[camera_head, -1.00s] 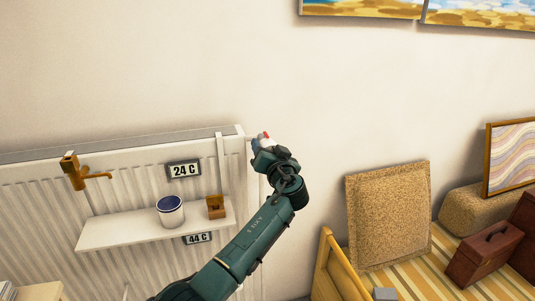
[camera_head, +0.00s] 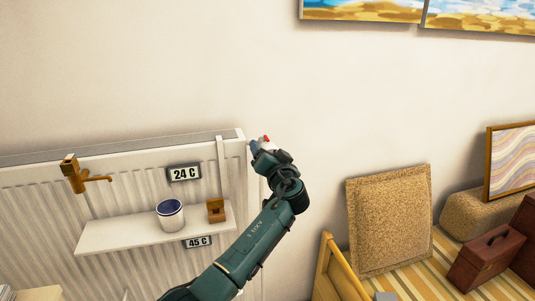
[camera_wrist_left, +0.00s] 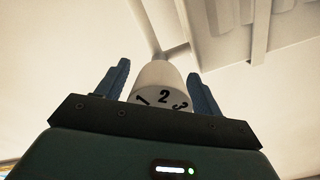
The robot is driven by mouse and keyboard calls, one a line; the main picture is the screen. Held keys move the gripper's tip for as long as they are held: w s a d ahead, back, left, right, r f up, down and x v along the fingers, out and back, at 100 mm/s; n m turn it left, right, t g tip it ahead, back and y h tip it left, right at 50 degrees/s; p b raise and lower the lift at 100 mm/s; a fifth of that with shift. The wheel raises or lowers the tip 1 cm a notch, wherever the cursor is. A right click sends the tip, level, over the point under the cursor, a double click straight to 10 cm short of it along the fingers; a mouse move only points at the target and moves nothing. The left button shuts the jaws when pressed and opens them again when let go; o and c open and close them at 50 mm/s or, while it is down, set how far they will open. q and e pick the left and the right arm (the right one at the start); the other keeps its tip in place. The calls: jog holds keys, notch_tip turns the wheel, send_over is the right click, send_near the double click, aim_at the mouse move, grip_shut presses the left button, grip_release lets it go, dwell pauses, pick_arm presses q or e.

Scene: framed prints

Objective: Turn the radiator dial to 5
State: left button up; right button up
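The white radiator dial (camera_wrist_left: 165,84) sits between the two blue fingers of my left gripper (camera_wrist_left: 160,82) in the wrist view. Its face shows 1, 2 and 3, with 2 near the middle; no 5 shows. The fingers stand apart on both sides of the dial, with a gap at the left one; the right one looks close to it. In the head view my left gripper (camera_head: 262,145) is at the radiator's upper right corner and mostly hides the dial. A small red spot shows there. My right gripper is not in view.
The white radiator (camera_head: 120,180) carries a 24 C display (camera_head: 184,174) and a 45 C display (camera_head: 198,242). A shelf (camera_head: 125,235) holds a paint can (camera_head: 170,214) and a small wooden item (camera_head: 216,210). A brown tap-like fixture (camera_head: 73,174) is at left.

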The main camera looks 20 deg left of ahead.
pick_arm(q)
jog(key=shift+o, duration=0.4)
jog(key=shift+d, duration=0.1)
jog(key=shift+s+d, duration=0.15)
jog(key=shift+s, duration=0.1)
jog(key=b+v, duration=0.2)
jog(key=v, duration=1)
jog(key=shift+s, duration=0.2)
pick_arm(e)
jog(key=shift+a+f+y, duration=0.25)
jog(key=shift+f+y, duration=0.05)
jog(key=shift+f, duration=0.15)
pick_arm(q)
jog(key=shift+d, duration=0.1)
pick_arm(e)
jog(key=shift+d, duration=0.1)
